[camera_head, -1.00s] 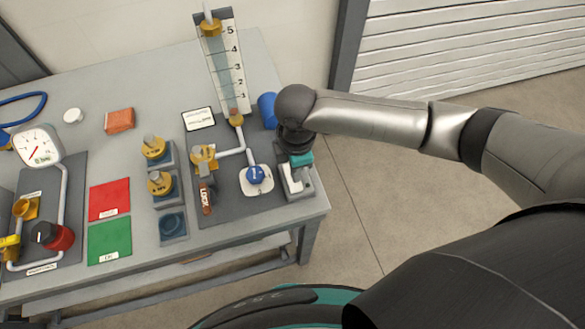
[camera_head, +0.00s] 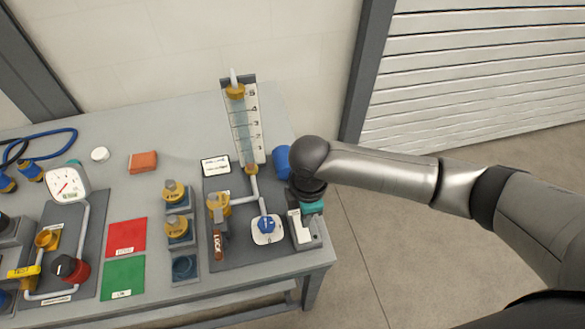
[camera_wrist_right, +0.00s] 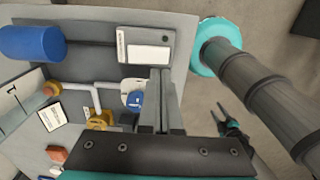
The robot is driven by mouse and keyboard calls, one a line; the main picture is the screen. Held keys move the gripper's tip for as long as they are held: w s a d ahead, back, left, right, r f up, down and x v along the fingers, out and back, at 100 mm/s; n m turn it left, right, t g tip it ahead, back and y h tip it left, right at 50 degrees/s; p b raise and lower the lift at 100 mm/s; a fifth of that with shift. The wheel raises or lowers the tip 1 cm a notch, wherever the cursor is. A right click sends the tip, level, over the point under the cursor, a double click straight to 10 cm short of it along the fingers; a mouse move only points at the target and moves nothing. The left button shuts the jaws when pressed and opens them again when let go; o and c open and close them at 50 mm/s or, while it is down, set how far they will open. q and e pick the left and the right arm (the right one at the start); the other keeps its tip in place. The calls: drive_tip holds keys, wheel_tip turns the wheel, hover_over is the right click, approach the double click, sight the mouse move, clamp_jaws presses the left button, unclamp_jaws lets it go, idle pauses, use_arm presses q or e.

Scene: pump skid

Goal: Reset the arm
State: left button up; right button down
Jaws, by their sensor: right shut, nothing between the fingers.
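My right gripper (camera_head: 307,207) hangs at the right end of the bench, over the grey box with a white face (camera_head: 302,228). Its wrist hides most of the fingers in the head view. In the right wrist view the two fingers of my right gripper (camera_wrist_right: 161,75) are together with nothing between them, and their tips show against the near edge of the grey box (camera_wrist_right: 146,48). I cannot tell if they touch it. My left gripper does not show in the head view.
Close by are a blue cylinder (camera_head: 283,160), a blue knob on a white plate (camera_head: 266,225), a red LOCK tag (camera_head: 218,245) and a tall scaled tube (camera_head: 244,125). Red (camera_head: 126,236) and green (camera_head: 123,278) squares lie left. Open floor (camera_head: 375,240) is right of the bench.

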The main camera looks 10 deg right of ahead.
drive_tip(key=s+a+r+m+t+y, duration=0.1)
drive_tip(key=s+a+r+m+y, duration=0.1)
drive_tip(key=s+a+m, duration=0.15)
drive_tip(key=s+a+r+m+t+y, duration=0.1)
drive_tip(key=s+a+r+m+y, duration=0.1)
drive_tip(key=a, duration=0.3)
drive_tip(key=s+d+r+m+t+h, duration=0.1)
drive_tip(key=s+d+m+h, duration=0.1)
drive_tip(key=s+d+m, duration=0.35)
drive_tip(key=s+d+m+h, duration=0.2)
drive_tip(key=d+m, duration=0.4)
drive_tip(key=d, duration=0.4)
wheel_tip(320, 180, down, 30)
drive_tip(key=s+r+b, duration=0.1)
drive_tip(key=b, duration=0.7)
drive_tip(key=s+d+f+g+b, duration=0.1)
drive_tip(key=s+f+b, duration=0.3)
drive_tip(key=s+f, duration=0.4)
drive_tip(key=s+d+f+n+g+b, duration=0.1)
drive_tip(key=s+f+b, duration=0.3)
drive_tip(key=s+f, duration=0.4)
wheel_tip(320, 180, down, 8)
drive_tip(key=shift+r+b, duration=0.2)
drive_tip(key=shift+b, duration=0.15)
